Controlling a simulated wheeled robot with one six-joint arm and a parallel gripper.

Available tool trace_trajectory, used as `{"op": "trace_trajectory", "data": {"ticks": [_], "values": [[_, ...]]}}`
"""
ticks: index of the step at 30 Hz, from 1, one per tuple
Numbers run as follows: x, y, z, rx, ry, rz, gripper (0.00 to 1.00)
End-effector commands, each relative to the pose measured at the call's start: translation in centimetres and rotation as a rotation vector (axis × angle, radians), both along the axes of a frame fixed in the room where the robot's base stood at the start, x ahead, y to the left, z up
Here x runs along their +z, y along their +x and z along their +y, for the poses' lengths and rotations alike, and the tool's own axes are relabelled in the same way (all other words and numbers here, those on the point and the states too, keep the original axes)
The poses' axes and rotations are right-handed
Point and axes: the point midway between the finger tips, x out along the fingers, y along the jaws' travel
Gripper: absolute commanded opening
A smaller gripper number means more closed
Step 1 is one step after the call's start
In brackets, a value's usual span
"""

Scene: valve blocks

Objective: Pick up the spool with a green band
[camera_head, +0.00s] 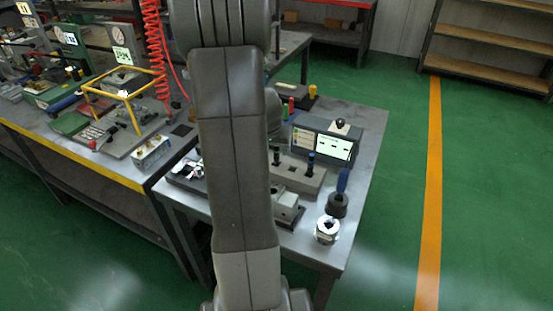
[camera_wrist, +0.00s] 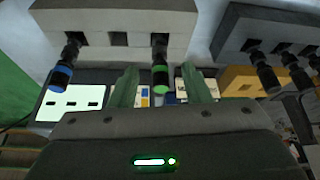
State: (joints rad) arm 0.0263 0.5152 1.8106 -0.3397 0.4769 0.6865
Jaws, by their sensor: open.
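The spool with a green band (camera_wrist: 160,52) is a dark pin with a green ring and green end. It stands in a hole of a light grey valve block (camera_wrist: 112,20) in the wrist view. My gripper (camera_wrist: 160,68) is open, with one green finger on each side of this spool and a visible gap on both sides. The block also shows in the head view (camera_head: 300,176), where a dark spool (camera_head: 276,155) may be the green one; its band is not clear. My arm hides the gripper in the head view.
A blue-banded spool (camera_wrist: 65,64) stands in the same block, with an empty hole between. A darker block (camera_wrist: 262,28) with several black spools is at right in the wrist view. A screen panel (camera_head: 322,142) stands behind the block; a metal nut-like part (camera_head: 327,230) sits near the table edge.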

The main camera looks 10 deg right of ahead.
Motion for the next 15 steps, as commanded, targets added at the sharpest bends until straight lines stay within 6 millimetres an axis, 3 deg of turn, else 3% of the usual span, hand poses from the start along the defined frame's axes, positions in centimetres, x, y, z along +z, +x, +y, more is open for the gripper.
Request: {"op": "trace_trajectory", "data": {"ticks": [5, 15], "values": [[-0.8, 0.4, -0.2, -0.001, 0.0, 0.002, 0.43], [-4.3, 2.0, -1.0, 0.0, 0.0, 0.001, 0.43]]}}
